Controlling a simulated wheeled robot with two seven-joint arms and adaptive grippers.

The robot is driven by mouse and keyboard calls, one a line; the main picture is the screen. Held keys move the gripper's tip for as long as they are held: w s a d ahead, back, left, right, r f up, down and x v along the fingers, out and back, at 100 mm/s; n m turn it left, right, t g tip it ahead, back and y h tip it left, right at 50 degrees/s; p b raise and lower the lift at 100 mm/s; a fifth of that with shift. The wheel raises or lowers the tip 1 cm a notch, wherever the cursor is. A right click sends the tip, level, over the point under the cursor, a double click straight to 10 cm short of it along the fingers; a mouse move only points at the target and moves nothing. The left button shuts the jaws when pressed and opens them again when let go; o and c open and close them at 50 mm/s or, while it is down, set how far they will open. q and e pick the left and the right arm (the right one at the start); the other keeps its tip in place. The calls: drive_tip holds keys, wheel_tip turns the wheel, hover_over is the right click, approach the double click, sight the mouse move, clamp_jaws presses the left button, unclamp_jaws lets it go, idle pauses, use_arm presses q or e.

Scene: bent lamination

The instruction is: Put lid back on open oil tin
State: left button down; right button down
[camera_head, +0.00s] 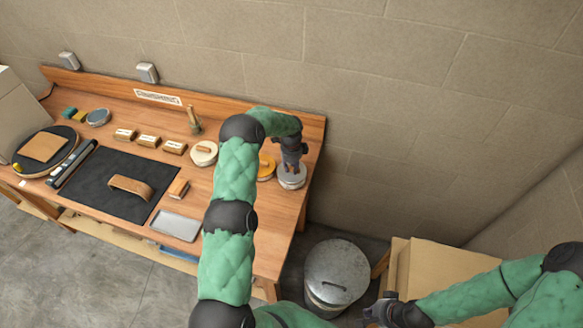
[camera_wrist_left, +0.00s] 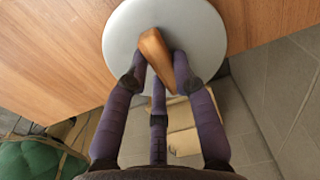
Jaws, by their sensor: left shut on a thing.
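My left gripper (camera_head: 291,165) is at the right end of the bench, shut on the wooden handle (camera_wrist_left: 156,58) of a round pale grey lid (camera_head: 293,182). The lid also shows in the left wrist view (camera_wrist_left: 125,35), with the fingers on both sides of its tilted handle. I cannot tell whether the lid rests on the bench or hangs above it. An open tin (camera_head: 266,167) with amber content stands just left of the lid, partly hidden by my left arm. My right gripper (camera_head: 381,311) is low at the right, away from the bench; its fingers are unclear.
A similar tin with its lid on (camera_head: 204,153) stands left of my arm. A black mat (camera_head: 105,185), a grey tray (camera_head: 176,226) and several wooden blocks lie on the bench (camera_head: 250,262). A metal bin (camera_head: 336,272) and cardboard boxes (camera_head: 440,270) stand to the right.

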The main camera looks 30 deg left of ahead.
use_arm(q)
drive_tip(key=shift+f+b, duration=0.15)
drive_tip(key=shift+b, duration=0.65)
idle(0.8)
idle(0.3)
drive_tip(key=shift+c, duration=2.3)
unclamp_jaws()
drive_tip(key=shift+r+p, duration=1.25)
drive_tip(key=shift+r, duration=2.25)
clamp_jaws()
